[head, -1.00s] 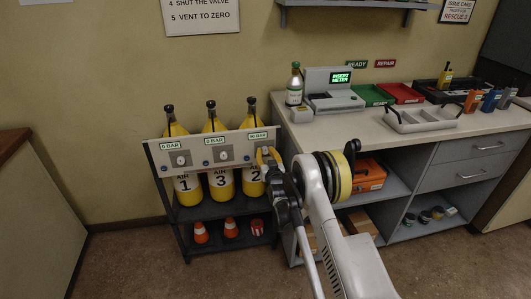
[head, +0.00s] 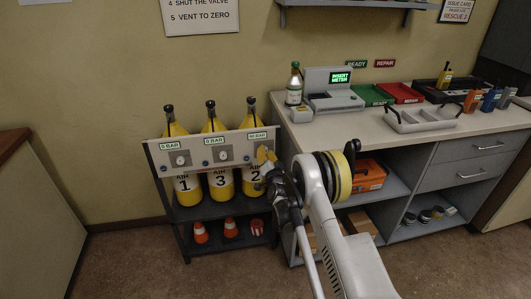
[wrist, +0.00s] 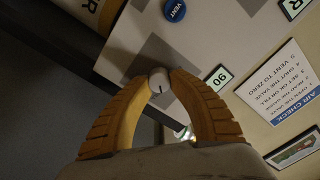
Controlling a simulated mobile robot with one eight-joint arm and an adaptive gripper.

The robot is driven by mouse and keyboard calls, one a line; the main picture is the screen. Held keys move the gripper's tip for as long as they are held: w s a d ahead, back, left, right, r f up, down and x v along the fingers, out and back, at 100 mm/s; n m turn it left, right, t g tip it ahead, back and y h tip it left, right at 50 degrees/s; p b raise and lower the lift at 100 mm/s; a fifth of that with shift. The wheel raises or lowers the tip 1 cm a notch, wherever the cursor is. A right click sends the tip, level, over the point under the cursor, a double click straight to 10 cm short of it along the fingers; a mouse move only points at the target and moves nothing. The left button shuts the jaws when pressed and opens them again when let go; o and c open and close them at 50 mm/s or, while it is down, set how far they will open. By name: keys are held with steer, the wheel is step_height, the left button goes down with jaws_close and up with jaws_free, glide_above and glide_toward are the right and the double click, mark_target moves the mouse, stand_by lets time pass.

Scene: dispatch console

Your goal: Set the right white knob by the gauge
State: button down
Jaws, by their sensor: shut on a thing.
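The right white knob (wrist: 158,82) is between the yellow fingertips of my gripper (wrist: 159,80) in the wrist view. A dark pointer line shows on its face. My gripper (head: 264,155) is shut on it at the right end of the grey panel (head: 231,143); there the fingers hide the knob. The right gauge display (wrist: 218,78) shows 90, turned sideways, in the wrist view. The same display (head: 257,136) is above my fingers in the head view, too small to read surely. A blue VENT button (wrist: 175,11) is beside the knob.
Two other white knobs (head: 180,160) (head: 222,155) sit on the panel under displays. Yellow air cylinders (head: 185,184) stand behind it, with small cones (head: 201,232) below. The counter (head: 350,126) with a meter station (head: 333,91) is to the right.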

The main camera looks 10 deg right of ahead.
steer(key=shift+m, duration=1.7)
steer(key=c, duration=1.1)
jaws_free()
steer(key=shift+c, duration=0.2)
steer(key=s, duration=0.7)
steer(key=shift+s, duration=0.25)
